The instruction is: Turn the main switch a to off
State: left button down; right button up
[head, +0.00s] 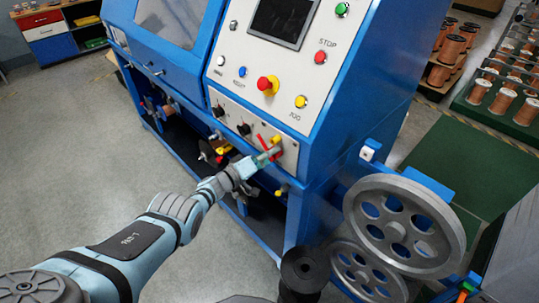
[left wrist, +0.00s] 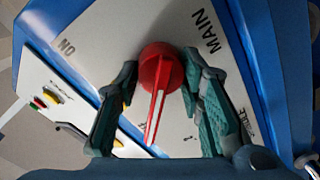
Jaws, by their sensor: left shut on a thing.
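The main switch is a red rotary knob (left wrist: 158,68) with a raised grip bearing a white line, on a pale plate in the left wrist view. The white line runs toward the bottom of that view. "MAIN" is printed to its right and "ON" to its upper left; no "OFF" mark is readable. In the head view the red switch (head: 262,141) is on the lower panel of the blue machine, partly hidden by my gripper. My left gripper (head: 268,159) is shut on the switch, with its teal-padded fingers on either side, as the left wrist view (left wrist: 160,100) shows. My right gripper is not in view.
Above is the sloped control panel with a red stop button (head: 320,57), a red and yellow emergency button (head: 268,85) and a yellow jog button (head: 300,101). Black knobs (head: 243,129) sit left of the switch. Large grey pulleys (head: 405,226) stand at the right. The floor at left is clear.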

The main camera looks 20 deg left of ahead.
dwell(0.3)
pick_arm(q)
jog(key=c, duration=1.1)
grip_release()
